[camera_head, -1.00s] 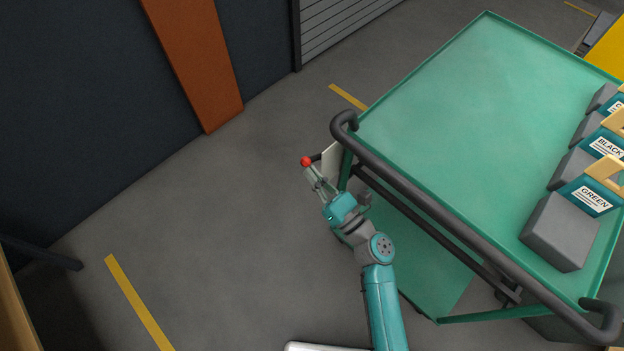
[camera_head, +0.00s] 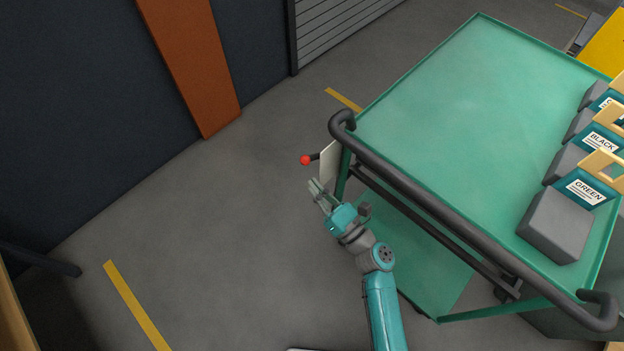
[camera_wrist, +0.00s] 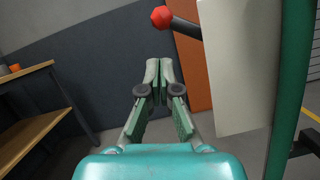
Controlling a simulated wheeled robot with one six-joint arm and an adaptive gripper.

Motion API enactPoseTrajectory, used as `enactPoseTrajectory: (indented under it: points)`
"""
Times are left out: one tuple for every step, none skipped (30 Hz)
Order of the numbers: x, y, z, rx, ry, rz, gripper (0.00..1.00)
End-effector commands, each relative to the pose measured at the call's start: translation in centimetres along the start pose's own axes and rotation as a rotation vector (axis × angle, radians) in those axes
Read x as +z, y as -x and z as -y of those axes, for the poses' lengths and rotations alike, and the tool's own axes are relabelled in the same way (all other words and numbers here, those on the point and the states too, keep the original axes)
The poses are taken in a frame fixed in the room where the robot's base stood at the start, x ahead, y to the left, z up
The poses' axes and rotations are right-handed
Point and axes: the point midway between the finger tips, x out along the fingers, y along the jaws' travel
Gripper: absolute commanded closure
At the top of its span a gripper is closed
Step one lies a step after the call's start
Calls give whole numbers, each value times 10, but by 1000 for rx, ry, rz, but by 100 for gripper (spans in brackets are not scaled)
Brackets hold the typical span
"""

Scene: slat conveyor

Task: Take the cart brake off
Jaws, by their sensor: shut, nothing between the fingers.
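The green cart (camera_head: 440,110) stands at the right with a dark push bar (camera_head: 440,205) along its near edge. A brake lever with a red ball knob (camera_head: 305,160) sticks out to the left from a pale plate (camera_head: 329,163) at the cart's left corner post. In the wrist view the red knob (camera_wrist: 162,17) and its dark rod are at the top, above and beyond my fingertips, with the pale plate (camera_wrist: 232,70) to the right. My gripper (camera_head: 315,186) is shut and empty, just below the knob and apart from it. Its fingertips (camera_wrist: 159,65) meet in the wrist view.
Grey boxes with labelled teal fronts and tan handles (camera_head: 560,222) stand on the cart's right side. The floor left of the cart is clear. A wooden bench (camera_wrist: 28,115) is at the left of the wrist view. An orange panel (camera_head: 190,65) is on the dark wall.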

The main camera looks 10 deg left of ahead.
Motion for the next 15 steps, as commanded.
enactPoseTrajectory:
  points:
    - [-2, 11, 2, -6, -2, -2, 100]
    - [-1, 18, 2, -6, -1, -1, 100]
    - [-1, 27, 1, -7, -1, -1, 100]
    - [-1, 34, 1, -7, -1, -1, 100]
    - [-1, 40, 1, -7, -1, -1, 100]
    - [-2, 49, 1, -7, -1, -2, 100]
    - [-2, 55, 0, -7, -1, -2, 100]
    - [-1, 60, 0, -7, -1, -1, 100]
    - [-2, 68, 0, -7, -1, -2, 100]
    - [-2, 73, 0, -6, -1, -2, 100]
    - [-1, 77, 0, -7, 0, -2, 100]
    - [-1, 82, 0, -5, 0, -2, 100]
    - [-1, 86, 0, -5, 0, -2, 100]
    - [-1, 89, 0, -6, 0, -2, 100]
    - [-1, 92, -1, -4, 0, -2, 100]
